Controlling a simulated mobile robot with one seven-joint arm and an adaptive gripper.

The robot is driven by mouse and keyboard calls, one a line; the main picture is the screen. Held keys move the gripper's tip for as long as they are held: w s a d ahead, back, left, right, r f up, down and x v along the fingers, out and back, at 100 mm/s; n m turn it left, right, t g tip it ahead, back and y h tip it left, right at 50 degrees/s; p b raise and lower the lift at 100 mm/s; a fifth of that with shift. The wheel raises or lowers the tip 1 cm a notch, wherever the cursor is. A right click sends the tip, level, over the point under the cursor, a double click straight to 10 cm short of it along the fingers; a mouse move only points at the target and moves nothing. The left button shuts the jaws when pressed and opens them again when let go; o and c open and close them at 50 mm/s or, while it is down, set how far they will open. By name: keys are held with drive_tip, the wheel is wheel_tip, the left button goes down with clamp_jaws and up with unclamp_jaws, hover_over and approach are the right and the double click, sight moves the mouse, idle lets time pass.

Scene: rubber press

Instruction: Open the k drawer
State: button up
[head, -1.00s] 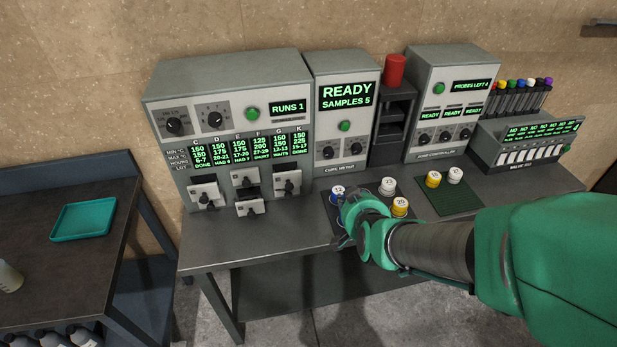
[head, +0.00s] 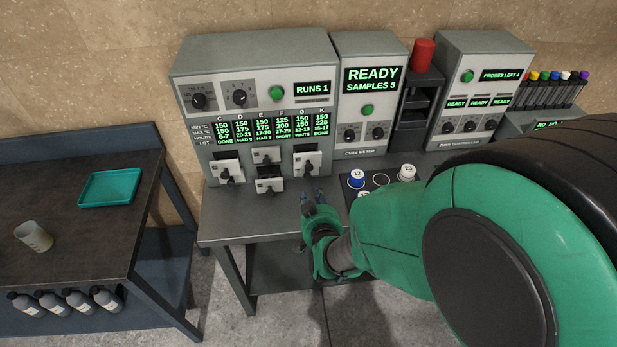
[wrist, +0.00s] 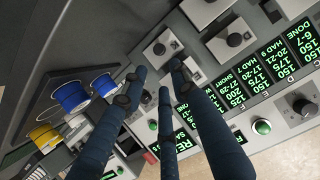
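The rubber press (head: 253,58) is a grey cabinet with white drawer fronts and dark handles under a green-lit table of columns C to K. The drawer front at the right (head: 307,163) sits below columns G and K, and I take it for the k drawer. In the wrist view, the fingertips (wrist: 158,82) point toward white drawer fronts.
Other drawer fronts (head: 229,172) are close to the left, and a lower middle one (head: 270,186) stands out. Numbered cups, including a blue one (head: 356,178), stand at the right on the bench. A side table at the left holds a teal tray (head: 110,187) and a beaker (head: 34,236).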

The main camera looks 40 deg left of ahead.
sight(308, 176)
drive_tip(key=shift+b+x, duration=1.15)
drive_tip(key=shift+x, duration=5.75)
drive_tip(key=shift+c, duration=0.5)
clamp_jaws()
